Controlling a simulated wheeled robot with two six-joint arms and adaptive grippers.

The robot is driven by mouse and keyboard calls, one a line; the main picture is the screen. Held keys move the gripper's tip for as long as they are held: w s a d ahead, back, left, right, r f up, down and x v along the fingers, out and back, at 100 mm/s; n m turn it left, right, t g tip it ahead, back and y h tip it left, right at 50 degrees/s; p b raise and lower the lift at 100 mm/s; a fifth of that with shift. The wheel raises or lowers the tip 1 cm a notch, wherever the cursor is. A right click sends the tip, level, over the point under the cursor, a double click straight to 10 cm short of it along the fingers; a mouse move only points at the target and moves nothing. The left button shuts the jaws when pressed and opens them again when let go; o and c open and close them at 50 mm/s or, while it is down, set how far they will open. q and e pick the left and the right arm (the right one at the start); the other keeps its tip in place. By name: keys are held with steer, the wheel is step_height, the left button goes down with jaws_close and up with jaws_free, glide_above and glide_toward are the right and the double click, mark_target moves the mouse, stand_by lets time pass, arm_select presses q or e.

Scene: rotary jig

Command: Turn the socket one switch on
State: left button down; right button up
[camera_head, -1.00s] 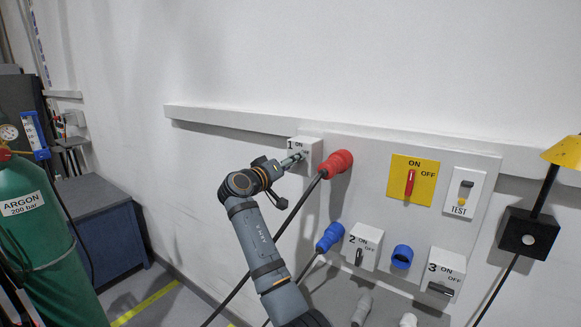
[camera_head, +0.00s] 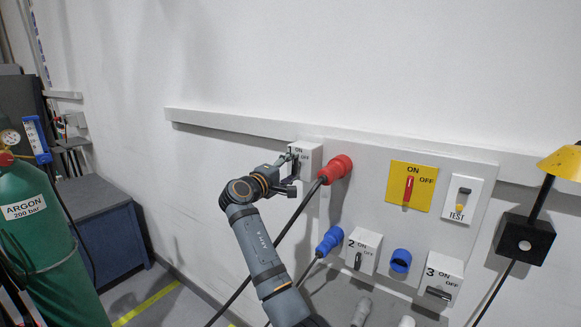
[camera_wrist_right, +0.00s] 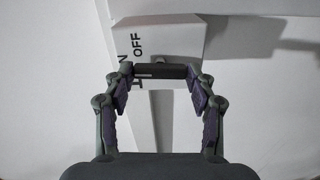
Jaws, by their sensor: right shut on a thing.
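The socket one switch box (camera_head: 313,160) is white and sits on the upper left of the wall panel. In the right wrist view the box (camera_wrist_right: 180,40) shows a readable OFF mark, with ON partly hidden. My right gripper (camera_head: 292,162) is at the box's front. In the wrist view its fingers (camera_wrist_right: 162,80) are shut on the dark switch handle (camera_wrist_right: 160,71), which spans crosswise between the fingertips. My left gripper is out of view.
A red plug (camera_head: 337,168) with a black cable is close right of the box. Blue plug (camera_head: 330,239), switch box two (camera_head: 364,249) and switch box three (camera_head: 440,280) are lower. A yellow switch plate (camera_head: 410,186) is right. A green argon cylinder (camera_head: 45,250) stands far left.

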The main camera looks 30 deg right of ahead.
steer(key=shift+n, duration=0.5)
steer(key=o, duration=1.2)
steer(key=shift+w, duration=0.1)
steer(key=shift+c, duration=0.2)
steer(key=shift+a, duration=0.1)
steer(key=v, duration=0.7)
steer(key=shift+a, duration=0.3)
steer(key=shift+d, duration=0.15)
steer(key=shift+f, duration=0.1)
